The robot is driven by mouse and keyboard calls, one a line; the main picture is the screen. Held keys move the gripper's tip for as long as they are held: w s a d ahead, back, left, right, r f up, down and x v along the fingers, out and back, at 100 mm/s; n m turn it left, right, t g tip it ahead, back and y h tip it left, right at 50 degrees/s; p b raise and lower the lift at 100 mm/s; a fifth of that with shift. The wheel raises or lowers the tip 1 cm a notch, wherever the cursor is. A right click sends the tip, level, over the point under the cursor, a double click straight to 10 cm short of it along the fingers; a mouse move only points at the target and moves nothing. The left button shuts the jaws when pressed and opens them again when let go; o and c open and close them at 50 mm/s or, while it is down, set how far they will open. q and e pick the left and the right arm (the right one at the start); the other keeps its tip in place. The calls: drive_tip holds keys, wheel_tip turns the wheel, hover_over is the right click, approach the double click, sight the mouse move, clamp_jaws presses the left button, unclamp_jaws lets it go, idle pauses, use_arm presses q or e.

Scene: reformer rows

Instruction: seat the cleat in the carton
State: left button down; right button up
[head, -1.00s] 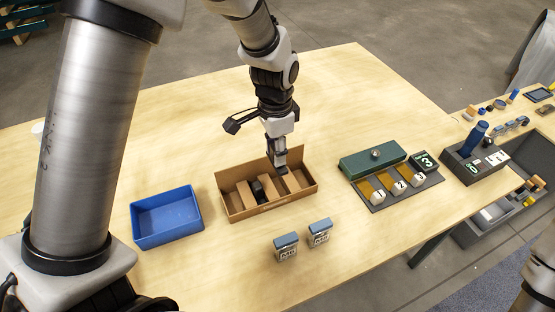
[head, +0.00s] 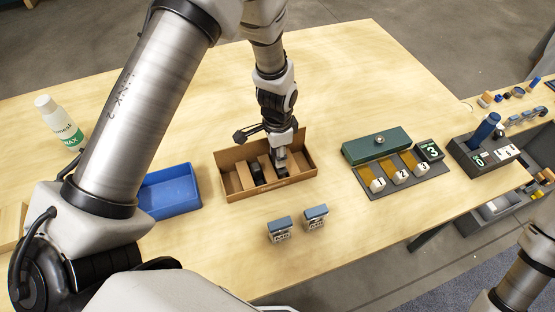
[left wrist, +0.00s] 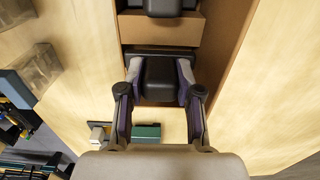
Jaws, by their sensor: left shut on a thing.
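The open brown carton (head: 226,187) stands on the table with cardboard dividers across it. My left gripper (head: 281,164) is over its right part, pointing down and low in the carton. In the left wrist view my gripper (left wrist: 158,86) is shut on the black cleat (left wrist: 160,78), one finger on each side. The cleat is beside a cardboard divider (left wrist: 160,30), within the carton walls. I cannot tell whether it touches the floor. Another black piece (head: 256,172) sits in a compartment to the left; it also shows in the left wrist view (left wrist: 162,5). My right gripper is out of view.
A blue tray (head: 170,204) is left of the carton. Two small blue-topped blocks (head: 280,230) stand in front. A green box (head: 376,146) and a numbered holder (head: 402,178) are to the right. A white bottle (head: 58,120) stands at the left. Table behind the carton is clear.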

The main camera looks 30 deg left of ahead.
use_arm(q)
wheel_tip(320, 180, down, 3)
drive_tip(key=shift+f, duration=0.1)
drive_tip(key=shift+w+f, duration=0.15)
drive_tip(key=shift+f, duration=0.25)
drive_tip(key=shift+f, duration=0.1)
drive_tip(key=c, duration=1.1)
unclamp_jaws()
drive_tip(key=shift+o, duration=0.2)
drive_tip(key=shift+r, duration=0.35)
wheel_tip(320, 180, up, 12)
drive_tip(key=shift+f+b, duration=0.15)
drive_tip(key=shift+b, duration=0.55)
